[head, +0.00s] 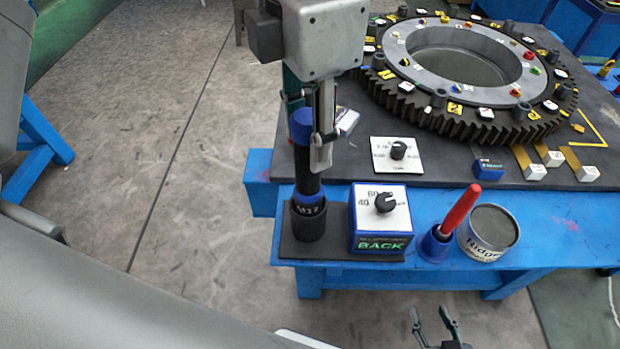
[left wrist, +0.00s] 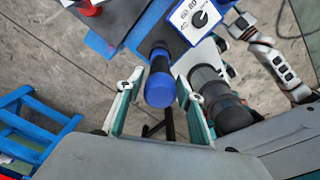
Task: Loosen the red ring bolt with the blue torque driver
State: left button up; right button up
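The blue torque driver (head: 305,165) stands upright in a black holder (head: 309,222) at the left of the front blue shelf; its sleeve reads M12. My left gripper (head: 306,125) is open around its blue top. In the left wrist view, the driver's blue end (left wrist: 160,90) lies between the two fingers, with gaps visible on both sides. My right gripper (head: 437,326) is open and empty at the bottom edge of the head view. The large gear ring (head: 460,115) carries several small coloured bolts; one red bolt (head: 528,55) shows at its right side.
Beside the driver stands a blue dial box (head: 380,243) marked BACK. To its right are a red-handled tool (head: 460,210) in a blue cup and an open tin (head: 489,229). A white dial plate (head: 397,154) lies on the dark tabletop.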

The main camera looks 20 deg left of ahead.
aim_at(308, 115)
pick_arm(q)
grip_shut()
jog(key=shift+r, duration=0.1)
jog(key=shift+r, duration=0.1)
jog(key=shift+r+p, duration=0.65)
jog(key=shift+r, duration=0.2)
jog(key=shift+r+p, duration=0.65)
jog(key=shift+r, duration=0.3)
jog(key=shift+r+p, duration=0.8)
jog(key=shift+r, duration=0.35)
jog(key=shift+r+p, duration=1.9)
jog(key=shift+r, duration=0.75)
